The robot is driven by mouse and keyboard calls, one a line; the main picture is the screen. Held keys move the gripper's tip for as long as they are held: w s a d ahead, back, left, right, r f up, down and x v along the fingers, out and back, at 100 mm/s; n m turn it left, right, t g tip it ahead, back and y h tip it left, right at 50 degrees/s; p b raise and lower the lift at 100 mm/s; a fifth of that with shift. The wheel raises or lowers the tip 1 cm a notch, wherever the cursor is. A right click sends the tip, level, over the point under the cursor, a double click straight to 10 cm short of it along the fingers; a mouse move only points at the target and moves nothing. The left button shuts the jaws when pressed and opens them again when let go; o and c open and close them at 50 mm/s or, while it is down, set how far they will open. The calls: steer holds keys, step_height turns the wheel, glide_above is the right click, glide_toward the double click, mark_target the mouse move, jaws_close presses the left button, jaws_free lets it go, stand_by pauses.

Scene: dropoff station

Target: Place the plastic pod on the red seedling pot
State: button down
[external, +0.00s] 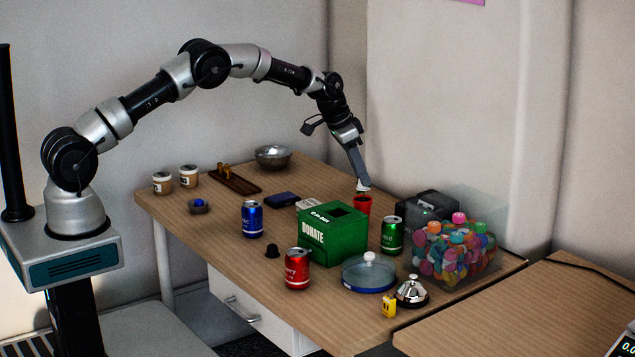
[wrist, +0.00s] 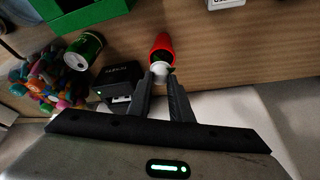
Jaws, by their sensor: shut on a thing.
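The red seedling pot (external: 363,206) stands on the wooden table behind the green donation box. In the wrist view the red pot (wrist: 161,46) lies just beyond my fingertips, with a little dark green at its rim. My gripper (external: 362,184) points down over the pot. It is shut on a small white piece, the plastic pod (wrist: 160,68), held between the fingertips (wrist: 160,80). The pod (external: 363,189) is at the pot's mouth; I cannot tell whether it touches the rim. Part of the pod is hidden by the fingers.
The green donation box (external: 333,236) stands close in front of the pot. A green can (external: 392,236), a black box (external: 428,212) and a clear bin of colourful pieces (external: 457,250) stand to the right. A metal bowl (external: 273,156) is at the back left.

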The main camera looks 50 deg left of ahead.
steer(key=shift+f, duration=1.25)
steer(key=shift+f, duration=0.25)
steer(key=c, duration=1.6)
jaws_free()
steer(key=shift+r, duration=0.1)
